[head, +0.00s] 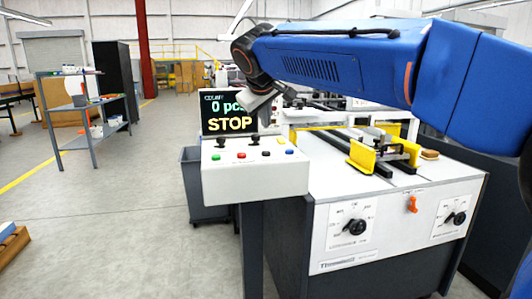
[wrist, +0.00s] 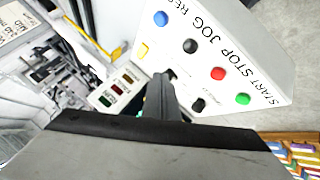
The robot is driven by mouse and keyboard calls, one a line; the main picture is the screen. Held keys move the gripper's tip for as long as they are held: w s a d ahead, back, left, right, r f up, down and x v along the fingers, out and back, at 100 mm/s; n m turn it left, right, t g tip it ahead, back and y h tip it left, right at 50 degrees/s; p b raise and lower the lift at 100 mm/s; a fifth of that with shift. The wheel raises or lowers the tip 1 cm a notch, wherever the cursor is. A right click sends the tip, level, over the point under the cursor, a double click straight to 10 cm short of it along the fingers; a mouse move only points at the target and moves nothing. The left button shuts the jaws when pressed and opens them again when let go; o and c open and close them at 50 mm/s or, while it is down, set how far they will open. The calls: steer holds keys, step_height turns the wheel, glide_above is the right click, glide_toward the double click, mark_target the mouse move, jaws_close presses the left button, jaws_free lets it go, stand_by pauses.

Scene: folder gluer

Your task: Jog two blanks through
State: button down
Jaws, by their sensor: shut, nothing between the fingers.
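The white control box (head: 254,180) carries a front row of green (head: 215,157), red (head: 241,155), black (head: 266,153) and blue (head: 289,152) buttons. In the wrist view the label JOG stands beside the black button (wrist: 190,46), between red (wrist: 218,73) and blue (wrist: 160,18). The display (head: 228,113) reads 0 pcs and STOP. My gripper (wrist: 160,80) is shut and empty, pointing down over the back part of the box, behind the button row. Whether it touches anything there I cannot tell. No blank is clearly recognisable.
The folder gluer (head: 400,215) stands right of the box, with yellow guides (head: 361,157) and dark rails on top. Its front has two rotary knobs and an orange lever (head: 412,204). A grey bin (head: 205,200) stands behind the box. The floor at left is open before a shelf (head: 85,110).

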mark_target(266, 153)
steer(key=shift+f, duration=2.95)
steer(key=shift+f, duration=0.85)
stand_by(0.5)
stand_by(0.4)
steer(key=shift+r, duration=0.9)
steer(key=shift+r, duration=2.5)
